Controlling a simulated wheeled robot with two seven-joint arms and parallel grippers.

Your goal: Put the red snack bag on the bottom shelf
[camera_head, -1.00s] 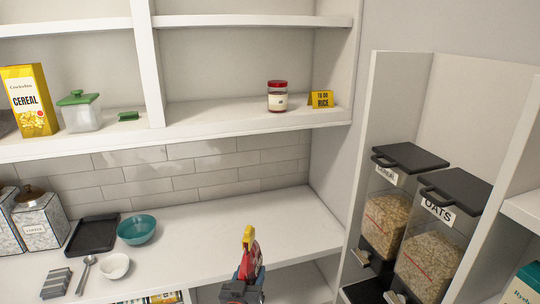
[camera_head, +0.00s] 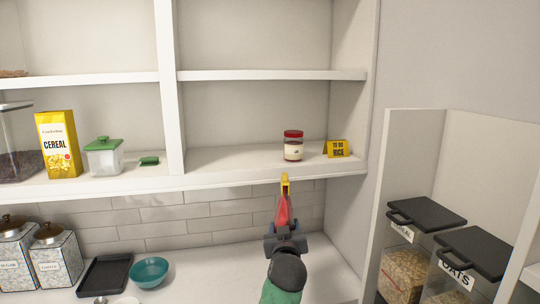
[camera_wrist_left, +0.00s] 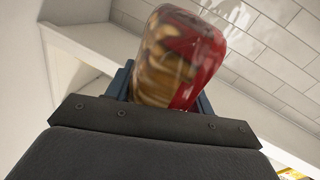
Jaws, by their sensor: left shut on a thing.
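The red snack bag (camera_head: 283,208), with a yellow top, is upright in the jaws of my left gripper (camera_head: 284,232), just in front of and below the front edge of the lower wall shelf (camera_head: 232,160). In the left wrist view the bag (camera_wrist_left: 190,60) shows red with a brown snack picture, held between the blue fingers. The gripper is shut on it. On the lower shelf, a red-lidded jar (camera_head: 293,147) and a yellow rice sign (camera_head: 338,149) stand to the right, with bare shelf left of the jar. My right gripper is out of view.
An upright divider (camera_head: 168,90) splits the shelves. Left of it are a cereal box (camera_head: 58,145), a green-lidded container (camera_head: 103,158) and a green item (camera_head: 149,161). An upper shelf (camera_head: 270,75) runs above. Dispensers (camera_head: 425,215) stand right; a teal bowl (camera_head: 149,271) is on the counter.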

